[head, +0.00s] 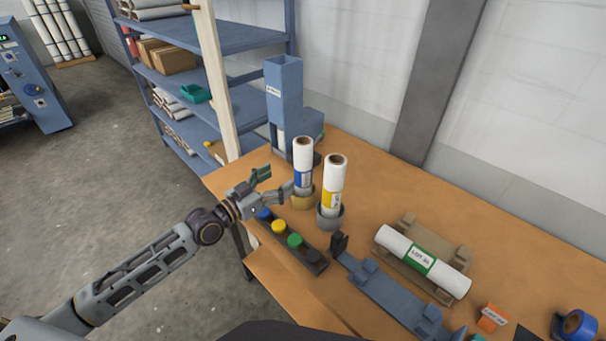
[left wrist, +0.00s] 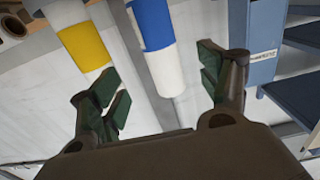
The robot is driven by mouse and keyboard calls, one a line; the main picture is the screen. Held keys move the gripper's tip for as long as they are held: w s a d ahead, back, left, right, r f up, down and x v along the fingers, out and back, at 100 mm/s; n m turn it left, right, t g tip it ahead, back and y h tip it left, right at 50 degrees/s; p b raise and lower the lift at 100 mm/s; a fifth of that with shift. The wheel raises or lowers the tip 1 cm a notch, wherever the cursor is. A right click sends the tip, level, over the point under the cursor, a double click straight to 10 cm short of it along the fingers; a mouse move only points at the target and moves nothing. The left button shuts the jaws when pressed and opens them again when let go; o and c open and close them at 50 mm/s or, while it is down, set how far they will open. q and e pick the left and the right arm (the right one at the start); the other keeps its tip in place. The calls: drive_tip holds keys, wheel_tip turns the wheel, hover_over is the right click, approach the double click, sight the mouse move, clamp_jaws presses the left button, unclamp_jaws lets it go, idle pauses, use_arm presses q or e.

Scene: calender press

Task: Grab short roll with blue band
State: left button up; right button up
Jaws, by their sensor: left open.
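The short white roll with a blue band (head: 302,160) stands upright in a yellow-tan holder (head: 301,199) on the table. In the left wrist view the blue-banded roll (left wrist: 155,45) shows between and beyond the finger pads. My left gripper (head: 277,183) is open beside the roll's lower part, at its left in the head view. The gripper (left wrist: 160,90) is open and empty in the left wrist view, with green pads apart. Whether a pad touches the roll I cannot tell. My right gripper is not in view.
A yellow-banded roll (head: 334,185) stands close right in a grey holder (head: 330,218). A strip with coloured caps (head: 293,240) lies in front. A green-banded roll (head: 421,262) rests on a cradle (head: 437,240). A blue dispenser (head: 284,90) stands behind.

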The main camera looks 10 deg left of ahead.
sight(296, 166)
use_arm(q)
drive_tip(key=shift+p+x, duration=0.4)
drive_tip(key=shift+x, duration=2.5)
drive_tip(key=shift+r, duration=0.1)
drive_tip(key=shift+r+p+x, duration=0.1)
drive_tip(key=shift+p+x, duration=0.2)
drive_tip(key=shift+x, duration=0.4)
drive_tip(key=shift+r+p+x, duration=0.15)
drive_tip(key=shift+p+x, duration=0.1)
drive_tip(key=shift+x, duration=1.65)
drive_tip(key=shift+f, duration=0.1)
drive_tip(key=c, duration=1.6)
